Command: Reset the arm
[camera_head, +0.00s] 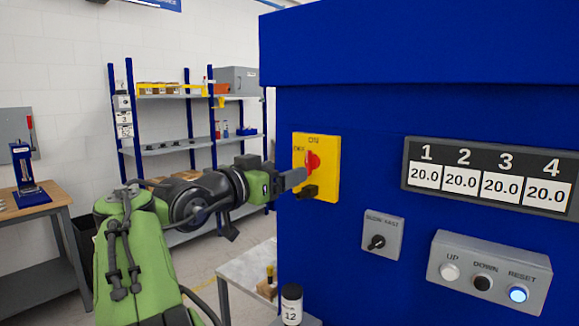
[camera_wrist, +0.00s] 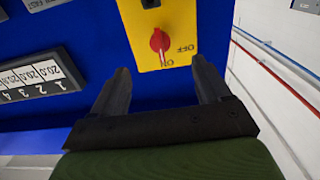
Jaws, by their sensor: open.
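My gripper (camera_head: 296,178) is at the yellow switch plate (camera_head: 328,150) on the blue machine in the head view. The plate carries a red rotary knob (camera_head: 313,161). In the wrist view my gripper (camera_wrist: 162,80) is open and empty, with its two dark fingers spread apart. The red knob (camera_wrist: 159,41) shows beyond and between the fingertips, with ON and OFF marks beside it. The knob is not gripped. Whether a finger touches the plate I cannot tell.
The blue machine (camera_head: 390,110) fills the right side. It bears a display (camera_head: 490,176), a slow/fast switch (camera_head: 383,236) and a button box (camera_head: 490,270) with RESET lit blue. A jar (camera_head: 291,303) stands below. Shelves (camera_head: 170,148) and a bench (camera_head: 35,205) stand left.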

